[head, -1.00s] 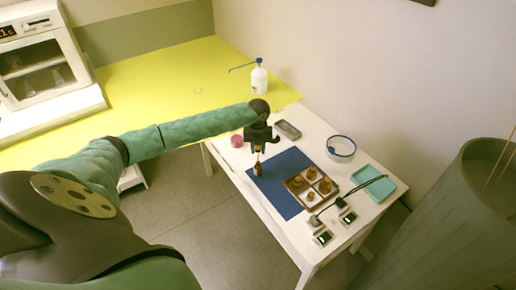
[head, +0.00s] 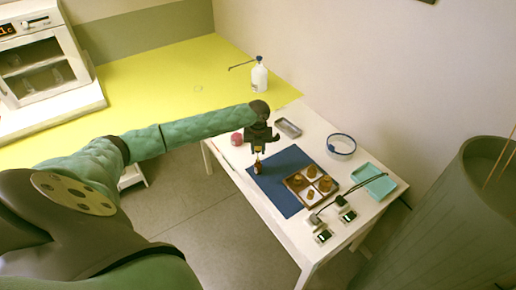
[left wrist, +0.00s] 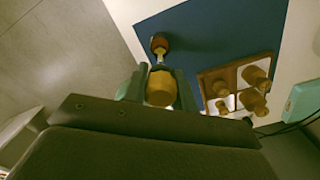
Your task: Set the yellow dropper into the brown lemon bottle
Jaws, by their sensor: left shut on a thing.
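My left gripper (head: 258,149) is shut on the yellow dropper (left wrist: 160,89), its bulb between the two fingers in the left wrist view. The dropper's thin stem points down at a small brown bottle (head: 259,168). This bottle also shows in the left wrist view (left wrist: 159,44), straight beyond the stem. The stem's tip lines up with the bottle's mouth; I cannot tell whether it is inside. The bottle stands upright on a blue mat (head: 284,201). Its label is too small to read. My right gripper is not in view.
A wooden tray (left wrist: 205,80) with several brown-capped items stands on the mat's right side. A grey dish (head: 288,128), a pink round thing (head: 237,138), a clear bowl (head: 341,145) and a teal tray (head: 373,178) surround the mat. Small devices (head: 323,236) with cables lie at the front right.

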